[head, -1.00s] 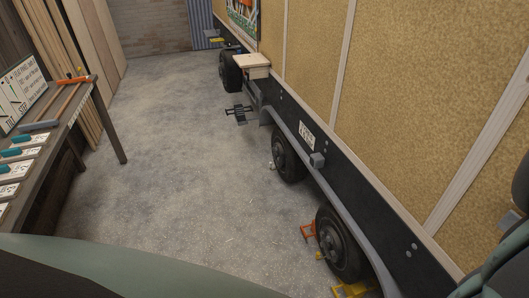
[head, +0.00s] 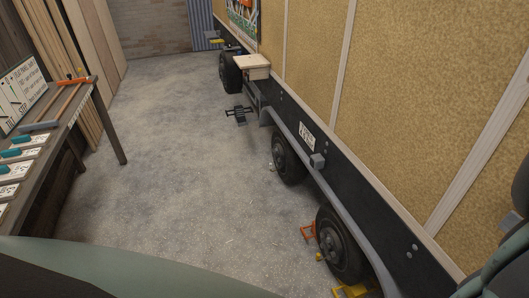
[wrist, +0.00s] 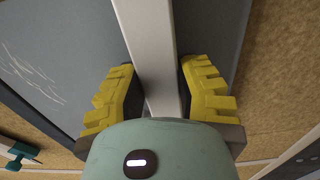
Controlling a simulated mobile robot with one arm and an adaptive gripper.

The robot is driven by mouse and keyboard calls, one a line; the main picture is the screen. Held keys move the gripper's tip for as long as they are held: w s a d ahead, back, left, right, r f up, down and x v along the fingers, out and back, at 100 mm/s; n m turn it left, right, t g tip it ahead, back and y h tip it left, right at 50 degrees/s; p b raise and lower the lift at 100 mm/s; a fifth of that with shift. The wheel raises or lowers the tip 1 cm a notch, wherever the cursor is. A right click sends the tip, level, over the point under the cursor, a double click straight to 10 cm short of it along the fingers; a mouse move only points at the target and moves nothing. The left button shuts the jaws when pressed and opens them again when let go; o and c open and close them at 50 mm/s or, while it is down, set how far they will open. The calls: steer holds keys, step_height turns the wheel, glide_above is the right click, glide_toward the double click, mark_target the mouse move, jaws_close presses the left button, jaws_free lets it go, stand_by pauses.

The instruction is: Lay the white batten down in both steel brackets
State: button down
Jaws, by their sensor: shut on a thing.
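The white batten (wrist: 150,40) runs up through the wrist view, between the two yellow fingers of my gripper (wrist: 158,72). The gripper is shut on it. The batten's far end is outside the wrist view, and its near part is hidden by my wrist. In the head view, a small grey steel bracket (head: 317,160) sticks out from the trailer's dark lower side, above the wheels. Neither the batten nor the gripper shows clearly in the head view.
The trailer's tan wall (head: 400,110) fills the right. A workbench (head: 75,112) with tools stands at left. Orange (head: 308,231) and yellow (head: 350,291) chocks sit by the near wheel. A wooden step box (head: 253,66) juts out farther back. The concrete floor between is clear.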

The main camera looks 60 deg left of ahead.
steer(key=shift+f+b, duration=2.05)
steer(key=shift+b, duration=0.1)
stand_by(0.4)
jaws_free()
stand_by(0.6)
steer(key=shift+s, duration=0.2)
steer(key=shift+s+a+f, duration=0.1)
steer(key=shift+s, duration=0.25)
steer(key=shift+s+a, duration=0.1)
steer(key=shift+s, duration=0.25)
steer(key=v, duration=1)
stand_by(0.9)
